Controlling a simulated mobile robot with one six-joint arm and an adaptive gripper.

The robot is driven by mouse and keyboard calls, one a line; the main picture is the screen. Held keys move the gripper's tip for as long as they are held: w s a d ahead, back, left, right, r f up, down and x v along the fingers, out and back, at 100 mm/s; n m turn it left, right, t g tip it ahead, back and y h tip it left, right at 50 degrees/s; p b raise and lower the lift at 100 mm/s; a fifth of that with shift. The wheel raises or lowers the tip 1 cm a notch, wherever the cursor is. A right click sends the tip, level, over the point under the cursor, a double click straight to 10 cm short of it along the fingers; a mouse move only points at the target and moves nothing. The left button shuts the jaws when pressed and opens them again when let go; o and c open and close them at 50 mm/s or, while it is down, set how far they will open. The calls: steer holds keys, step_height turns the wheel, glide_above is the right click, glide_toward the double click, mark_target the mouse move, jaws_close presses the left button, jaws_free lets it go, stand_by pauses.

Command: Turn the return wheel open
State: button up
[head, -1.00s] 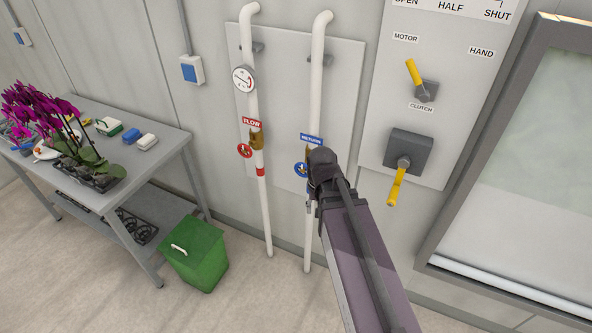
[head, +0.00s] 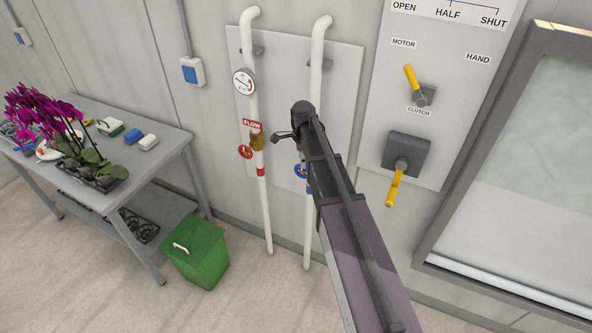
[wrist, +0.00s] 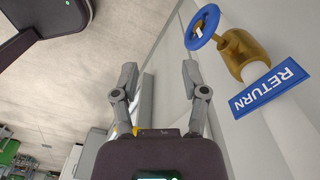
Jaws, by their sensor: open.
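The return wheel is a small blue handwheel (wrist: 202,27) on a brass valve (wrist: 238,52), beside a blue RETURN label (wrist: 268,88) in the wrist view. In the head view the blue wheel (head: 299,171) is partly hidden behind my arm, and the label is hidden. My gripper (wrist: 160,70) is open and empty, with its two fingers apart. The wheel lies up and to the right of the fingers in the wrist view, not between them. In the head view one finger of my gripper (head: 277,138) points left, between the two pipes and above the blue wheel.
The flow pipe with a red wheel (head: 245,152) and a gauge (head: 243,82) stands left of the return pipe (head: 318,70). A panel with yellow levers (head: 412,77) is to the right. A green bin (head: 196,252) and a metal table (head: 165,150) are at left.

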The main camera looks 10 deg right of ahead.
mark_target(297, 171)
steer(key=w+r+m, duration=0.1)
steer(key=w+m, duration=0.5)
steer(key=w, duration=0.1)
steer(key=shift+w+a+p, duration=0.15)
steer(key=shift+a+p, duration=0.05)
steer(key=shift+p, duration=0.25)
steer(key=shift+f, duration=0.1)
step_height(297, 171, down, 14)
steer(key=b, duration=1.3)
steer(key=shift+r+b, duration=0.25)
steer(key=shift+b, duration=0.1)
